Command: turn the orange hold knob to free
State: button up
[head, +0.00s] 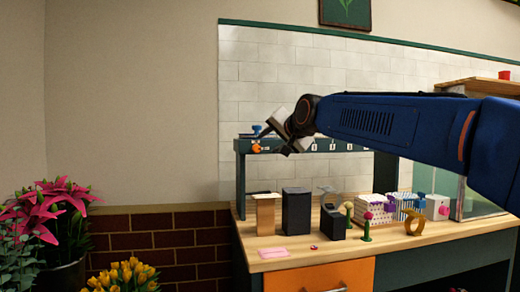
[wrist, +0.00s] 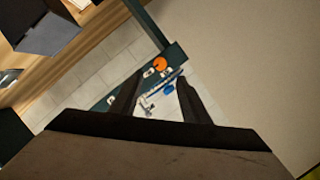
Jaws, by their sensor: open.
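The orange hold knob (head: 256,148) sits on the front of the dark green overhead rail (head: 350,146), near its left end. It also shows in the wrist view (wrist: 160,63), just beyond my fingertips, with small white labels beside it. Its exact setting is too small to read. My gripper (head: 276,139) is to the right of the knob in the head view, tilted and apart from it. In the wrist view my gripper (wrist: 158,86) is open, its two dark fingers spread with nothing held between them.
A blue part (head: 256,129) is on the rail above the knob. Below, the wooden bench (head: 300,255) holds a tan box (head: 265,214), dark containers (head: 296,211), white racks and a yellow ring stand (head: 414,222). Pink flowers (head: 60,205) stand at left. The wall left of the rail is clear.

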aim_at(257, 149)
jog(key=x, duration=0.9)
jog(key=shift+w+a+f, duration=0.1)
jog(key=shift+w+a, duration=0.1)
jog(key=shift+w, duration=0.1)
jog(key=c, duration=1)
